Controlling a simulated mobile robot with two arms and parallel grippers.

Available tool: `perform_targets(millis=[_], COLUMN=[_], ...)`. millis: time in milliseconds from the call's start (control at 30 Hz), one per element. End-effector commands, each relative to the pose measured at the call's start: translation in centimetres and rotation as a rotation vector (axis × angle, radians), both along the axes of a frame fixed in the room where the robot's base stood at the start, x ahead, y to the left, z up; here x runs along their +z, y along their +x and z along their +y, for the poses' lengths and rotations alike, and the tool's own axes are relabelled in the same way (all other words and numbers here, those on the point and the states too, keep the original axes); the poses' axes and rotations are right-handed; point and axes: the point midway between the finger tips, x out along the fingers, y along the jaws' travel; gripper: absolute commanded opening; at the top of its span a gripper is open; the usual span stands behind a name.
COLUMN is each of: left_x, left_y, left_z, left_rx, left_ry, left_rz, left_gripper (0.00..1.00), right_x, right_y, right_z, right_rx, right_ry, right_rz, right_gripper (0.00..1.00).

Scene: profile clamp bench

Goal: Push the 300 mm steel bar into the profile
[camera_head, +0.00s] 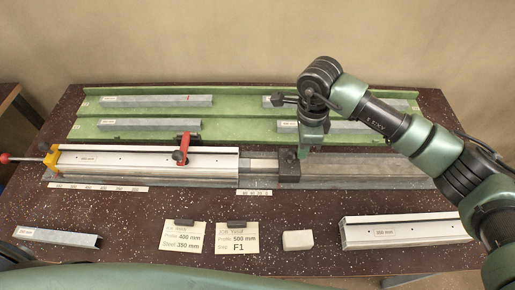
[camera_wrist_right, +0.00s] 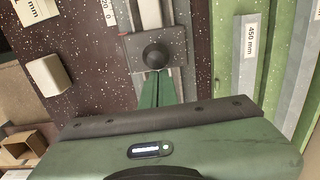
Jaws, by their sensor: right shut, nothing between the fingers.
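The white profile (camera_head: 130,161) lies in the bench's fixture at the left, under a red-handled clamp (camera_head: 180,150). A short length of grey steel bar (camera_head: 262,165) shows between the profile's right end and a dark slider block (camera_head: 289,172). Its label is not visible, and the rest of its length is hidden. The slider block with its round black knob (camera_wrist_right: 155,56) shows in the right wrist view. My right gripper (camera_head: 302,154) is shut and empty, its fingertips (camera_wrist_right: 155,74) pointing at the block beside the knob. My left gripper is not in view.
A green rack (camera_head: 240,129) with several labelled steel bars stands behind. In front lie a grey channel piece (camera_head: 58,237), two job cards (camera_head: 237,237), a small white block (camera_head: 297,240) and another white profile (camera_head: 405,231). The rail (camera_head: 370,172) right of the slider is empty.

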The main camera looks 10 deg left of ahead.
Motion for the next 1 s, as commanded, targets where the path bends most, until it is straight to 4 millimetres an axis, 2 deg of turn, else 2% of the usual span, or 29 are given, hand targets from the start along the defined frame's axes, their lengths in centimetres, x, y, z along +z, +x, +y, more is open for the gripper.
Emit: perform_targets(millis=[900,1000], left_x=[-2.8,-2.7], left_y=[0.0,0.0], left_z=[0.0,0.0], left_rx=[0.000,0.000], left_ry=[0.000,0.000], left_rz=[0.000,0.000], left_gripper=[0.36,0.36], right_x=[0.0,0.1], right_y=[-1.0,-1.0], right_z=[7.1,7.2], right_rx=[0.003,0.001], right_ry=[0.005,0.004], right_rz=[-0.001,0.000], right_gripper=[0.00,0.00])
